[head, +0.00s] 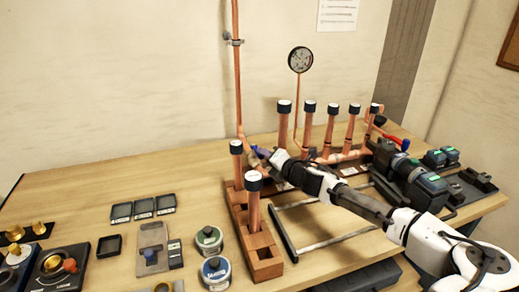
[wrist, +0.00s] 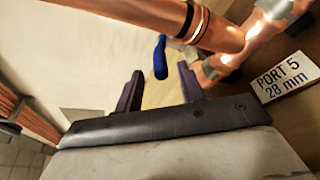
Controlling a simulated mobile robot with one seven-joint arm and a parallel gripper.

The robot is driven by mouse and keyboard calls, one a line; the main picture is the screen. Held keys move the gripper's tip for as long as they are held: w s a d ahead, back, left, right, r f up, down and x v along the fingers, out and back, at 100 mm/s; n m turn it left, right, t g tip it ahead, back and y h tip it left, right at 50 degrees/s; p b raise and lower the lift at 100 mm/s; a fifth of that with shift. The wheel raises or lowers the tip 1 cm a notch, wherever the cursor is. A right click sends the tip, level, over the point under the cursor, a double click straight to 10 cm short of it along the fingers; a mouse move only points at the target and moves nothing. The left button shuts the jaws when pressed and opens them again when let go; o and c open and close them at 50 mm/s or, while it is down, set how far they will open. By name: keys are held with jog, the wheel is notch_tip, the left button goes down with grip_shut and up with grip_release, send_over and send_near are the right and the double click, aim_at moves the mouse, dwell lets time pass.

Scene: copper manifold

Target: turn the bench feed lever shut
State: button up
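A blue lever handle (wrist: 160,57) shows in the wrist view, just beyond the gap between my fingertips and beside the copper pipework. My gripper (wrist: 160,76) is open, with its two dark fingers apart and nothing seen between them. In the head view my gripper (head: 264,154) is at the left end of the copper manifold (head: 345,155), near the foot of the tall vertical pipe (head: 237,75). A blue-purple patch there may be the handle or a finger; I cannot tell which. I cannot see any contact with the handle.
A "PORT 5 28 mm" label (wrist: 283,76) lies beside the pipes. Capped copper pipes (head: 308,125) stand along the manifold. A wooden block (head: 263,262) holds two more in front. A red handle (head: 405,144) is at the right. The bench's left back is clear.

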jog(key=p+x, duration=0.1)
jog(key=x, duration=0.4)
jog(key=shift+w, duration=0.1)
grip_shut()
jog(key=shift+a, duration=0.1)
